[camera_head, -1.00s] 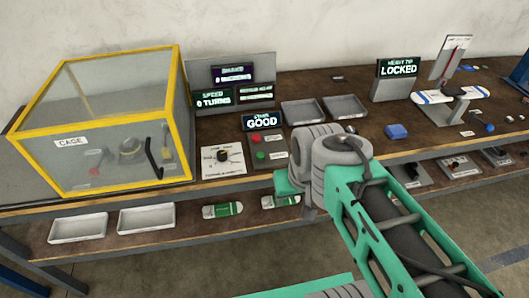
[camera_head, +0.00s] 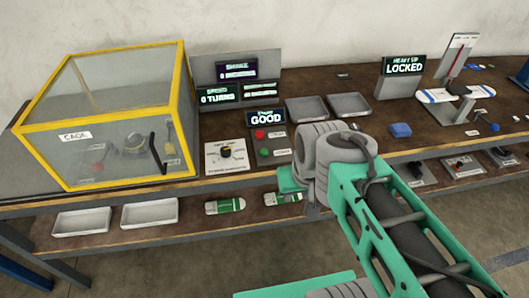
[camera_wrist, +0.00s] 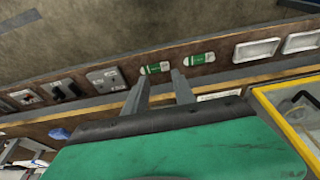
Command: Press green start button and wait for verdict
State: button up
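The green button (camera_head: 264,153) sits on a small grey panel on the bench, below a red button (camera_head: 260,134). Behind the panel, a display (camera_head: 265,117) reads "GOOD"; its small top line is too blurred to read. My arm's wrist stands in front of the bench edge, to the right of and nearer than the buttons. In the wrist view, the two fingers of my gripper (camera_wrist: 159,86) are apart with nothing between them. They point toward the lower shelf, and the buttons cannot be made out there.
A yellow-framed clear cage (camera_head: 105,120) stands left. A dial panel (camera_head: 226,157) is beside the buttons. Grey trays (camera_head: 308,109) lie behind, right of the display. A sign (camera_head: 403,64) reads "LOCKED". Green-and-white items (camera_head: 225,206) and white trays (camera_head: 149,213) are on the lower shelf.

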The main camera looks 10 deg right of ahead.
grip_shut()
dwell(1.3)
